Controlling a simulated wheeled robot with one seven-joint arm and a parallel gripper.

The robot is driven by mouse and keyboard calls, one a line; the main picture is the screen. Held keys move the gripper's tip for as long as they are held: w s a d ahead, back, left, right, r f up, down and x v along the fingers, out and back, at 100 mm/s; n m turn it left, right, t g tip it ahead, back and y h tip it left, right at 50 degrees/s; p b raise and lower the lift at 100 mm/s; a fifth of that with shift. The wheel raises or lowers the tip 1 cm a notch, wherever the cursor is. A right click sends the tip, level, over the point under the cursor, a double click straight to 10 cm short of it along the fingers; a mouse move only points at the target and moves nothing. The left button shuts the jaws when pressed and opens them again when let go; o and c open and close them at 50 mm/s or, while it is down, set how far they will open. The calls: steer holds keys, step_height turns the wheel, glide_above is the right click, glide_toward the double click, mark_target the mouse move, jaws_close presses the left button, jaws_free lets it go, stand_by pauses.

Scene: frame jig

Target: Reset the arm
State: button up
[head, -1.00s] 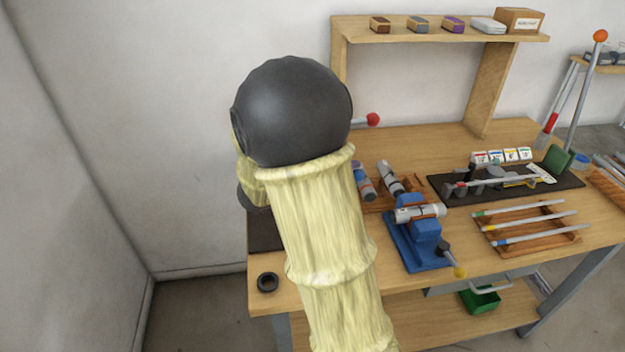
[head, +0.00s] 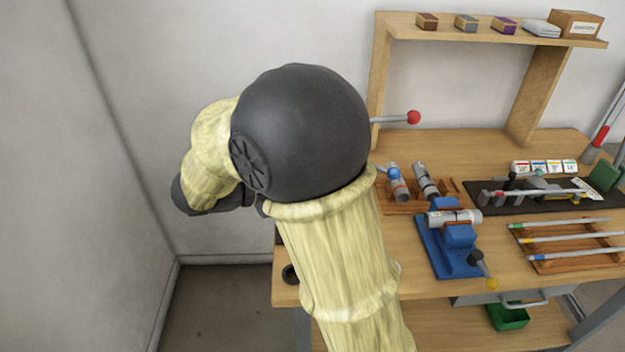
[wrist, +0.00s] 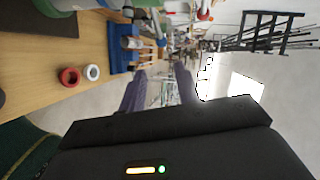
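My arm, in a pale yellow cover with a large black joint, fills the middle of the head view. Its far part bends out to the left, in front of the bare wall. My gripper (wrist: 160,72) shows in the wrist view with two dark purplish fingers apart and nothing visible between them. I cannot make out the fingers in the head view. The wooden workbench (head: 545,285) stands to the right of the arm, and its left end is partly hidden behind it.
A blue vise (head: 440,255) clamps a grey-white cylinder. A red-knobbed lever (head: 413,117) sticks out behind the arm. A wooden rack (head: 575,262) holds thin rods. The floor at left is clear.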

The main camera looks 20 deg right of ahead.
steer(key=shift+w, duration=0.1)
stand_by(0.4)
steer(key=w+a+n+t+y+p, duration=0.4)
steer(key=w+n+t+y, duration=0.75)
steer(key=n, duration=0.75)
steer(key=s+f+n+g+y+p, duration=0.1)
steer(key=s+f+n+g+y, duration=0.1)
steer(key=s+f+n+g, duration=0.2)
steer(key=s+f+n+g+y+p, duration=0.2)
steer(key=s+f+n+g, duration=0.3)
steer(key=s+n, duration=0.5)
steer(key=s, duration=0.4)
steer(key=shift+s+a+n, duration=0.25)
steer(key=shift+a+n, duration=0.05)
